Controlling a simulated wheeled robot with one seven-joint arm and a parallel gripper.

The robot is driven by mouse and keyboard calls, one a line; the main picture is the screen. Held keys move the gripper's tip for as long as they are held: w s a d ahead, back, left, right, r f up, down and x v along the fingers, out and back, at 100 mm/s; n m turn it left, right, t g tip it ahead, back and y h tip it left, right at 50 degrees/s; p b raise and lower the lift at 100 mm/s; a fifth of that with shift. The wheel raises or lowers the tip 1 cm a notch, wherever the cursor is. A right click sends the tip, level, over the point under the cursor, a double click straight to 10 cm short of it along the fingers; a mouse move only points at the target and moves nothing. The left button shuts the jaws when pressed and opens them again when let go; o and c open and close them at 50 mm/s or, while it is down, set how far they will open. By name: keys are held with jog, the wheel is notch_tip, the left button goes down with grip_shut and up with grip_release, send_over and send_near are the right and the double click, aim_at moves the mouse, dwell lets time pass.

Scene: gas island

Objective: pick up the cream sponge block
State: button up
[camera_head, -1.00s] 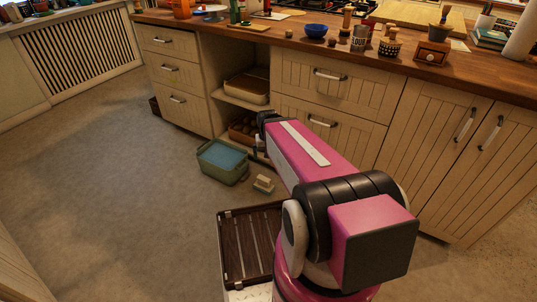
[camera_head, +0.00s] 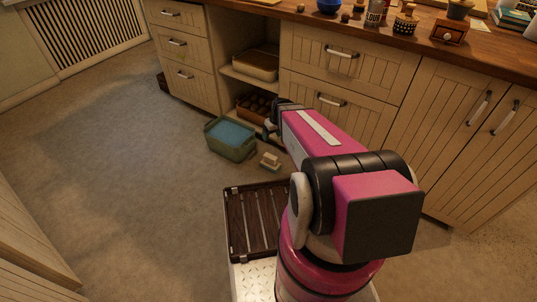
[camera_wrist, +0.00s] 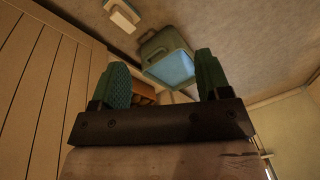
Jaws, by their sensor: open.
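The cream sponge block (camera_head: 270,160) lies on the floor just right of a green tub of blue water. In the wrist view the sponge block (camera_wrist: 122,14) shows at the top, left of the tub. My gripper shows in the wrist view (camera_wrist: 160,82) with its two green fingers wide apart and nothing between them. In the head view my gripper (camera_head: 270,128) is small and partly hidden by my arm, above and beyond the sponge, near the open shelf. It is apart from the sponge.
The green tub (camera_head: 233,150) stands on the floor in front of the cabinets. The open shelf (camera_head: 250,82) holds a baking dish (camera_head: 256,65) and a tray of brown items (camera_head: 256,106). Drawers (camera_head: 335,75) are to the right. The floor (camera_head: 120,170) on the left is clear.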

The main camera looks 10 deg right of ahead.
jog(key=w+d+f+n+t+y, duration=0.1)
jog(key=w+d+f+n, duration=0.1)
jog(key=w+f, duration=0.4)
jog(key=w+d+f+n, duration=0.1)
jog(key=w+f, duration=0.3)
jog(key=f, duration=0.4)
jog(key=n+t, duration=0.2)
send_near(271, 156)
jog(key=shift+y, duration=0.4)
jog(key=x, duration=0.4)
jog(key=shift+w+d+f, duration=0.2)
jog(key=shift+f, duration=0.2)
jog(key=shift+x, duration=2.9)
jog(key=shift+s, duration=0.15)
jog(key=shift+c, duration=0.3)
grip_shut()
